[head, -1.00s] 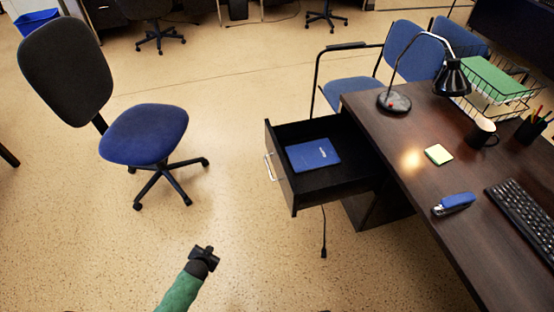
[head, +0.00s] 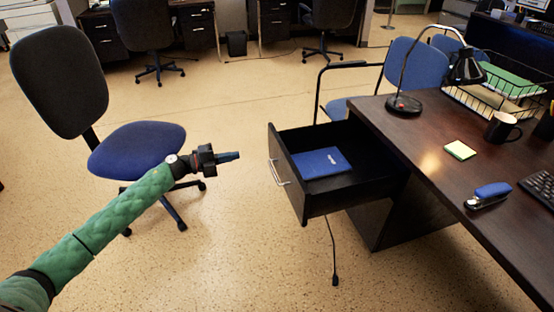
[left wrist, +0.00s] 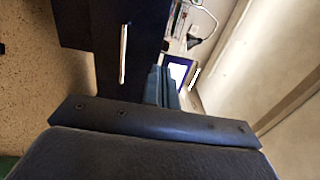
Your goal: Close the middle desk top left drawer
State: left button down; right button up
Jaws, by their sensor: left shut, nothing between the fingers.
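The top left drawer (head: 302,207) of the middle desk (head: 400,160) is pulled far out, its dark front facing left with a silver bar handle (head: 279,173). A blue book (head: 321,162) lies inside it. My left gripper (head: 230,157) is shut and empty, pointing right toward the drawer front, a short gap to the left of the handle. In the left wrist view the drawer handle (left wrist: 124,54) shows on the dark drawer front, beyond the dark gripper body that fills the lower part. My right gripper is in neither view.
A blue office chair (head: 135,148) stands behind my left arm. A desk lamp (head: 404,104), a mug (head: 502,128), sticky notes (head: 460,150) and a blue stapler (head: 488,194) are on the desk. A cable (head: 334,255) hangs below the drawer.

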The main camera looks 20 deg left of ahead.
aim_at(279, 146)
pick_arm(q)
jog(key=p+x, duration=0.1)
jog(key=x, duration=1.3)
jog(key=shift+s+d, duration=0.1)
jog(key=shift+d, duration=0.1)
jog(key=shift+d, duration=0.2)
jog(key=x, duration=3.2)
jog(key=shift+s+b, duration=0.15)
jog(key=shift+b, duration=0.2)
jog(key=shift+f, duration=0.15)
